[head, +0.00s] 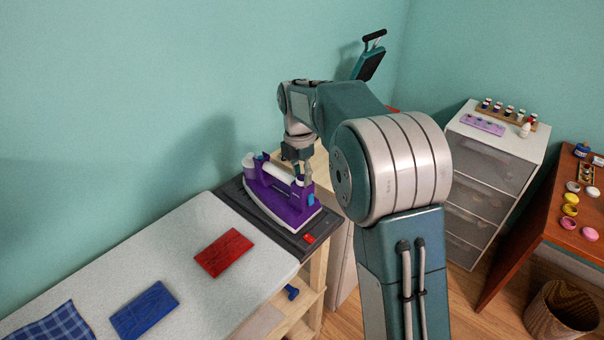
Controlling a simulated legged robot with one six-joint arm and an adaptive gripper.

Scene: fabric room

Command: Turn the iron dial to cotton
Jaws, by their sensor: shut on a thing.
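The purple iron (280,208) rests on a dark pad (322,236) at the right end of the ironing surface, beside the wall. It has a white top part and a pale sole edge. My gripper (303,178) points down at the right end of the iron, at its upper side, and is shut on a part there. That part looks like the dial, but the fingers hide most of it. Dial markings and the dial's setting are too small to read.
A red cloth (223,252) and a blue cloth (145,311) lie on the pale ironing surface (120,262); a plaid cloth (45,326) is at lower left. A drawer unit (492,185) and brown table (550,225) stand at right, with a basket (562,310) on the floor.

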